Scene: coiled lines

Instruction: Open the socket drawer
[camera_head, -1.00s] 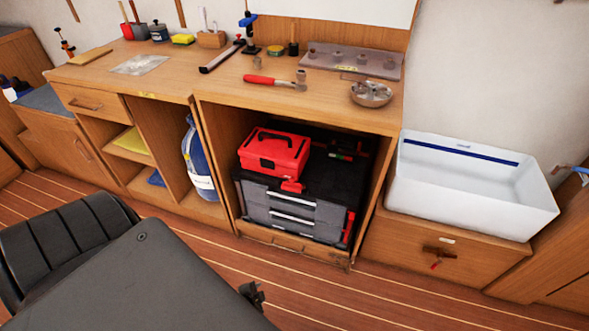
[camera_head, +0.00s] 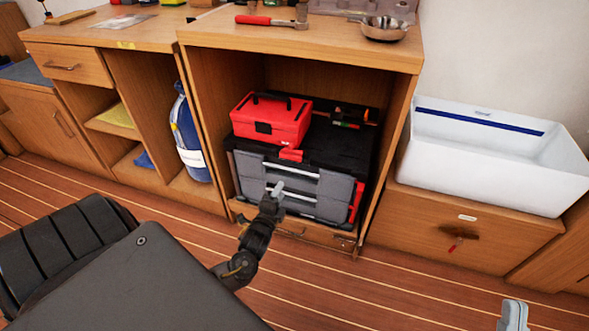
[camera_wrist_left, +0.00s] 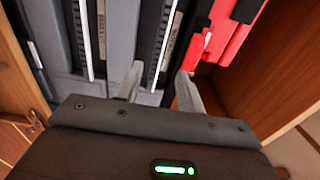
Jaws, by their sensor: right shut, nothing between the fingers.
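The black and grey tool chest (camera_head: 345,165) stands inside the open wooden cabinet. Its front has grey drawers with an upper silver handle strip (camera_head: 290,169) and a lower one (camera_head: 295,195); they look shut. I cannot tell which drawer holds sockets. My left gripper (camera_head: 278,188) is in front of the drawer fronts, near the handle strips. In the left wrist view its two fingers (camera_wrist_left: 158,82) are apart, with a silver strip (camera_wrist_left: 163,45) running ahead of them. I see no contact. My right gripper (camera_head: 513,312) is shut and empty at the lower right.
A red toolbox (camera_head: 270,120) sits on the chest. Cabinet walls (camera_head: 397,140) flank it closely. A white sink (camera_head: 490,160) stands to the right, and a blue cylinder (camera_head: 188,135) to the left. The plank floor in front is open.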

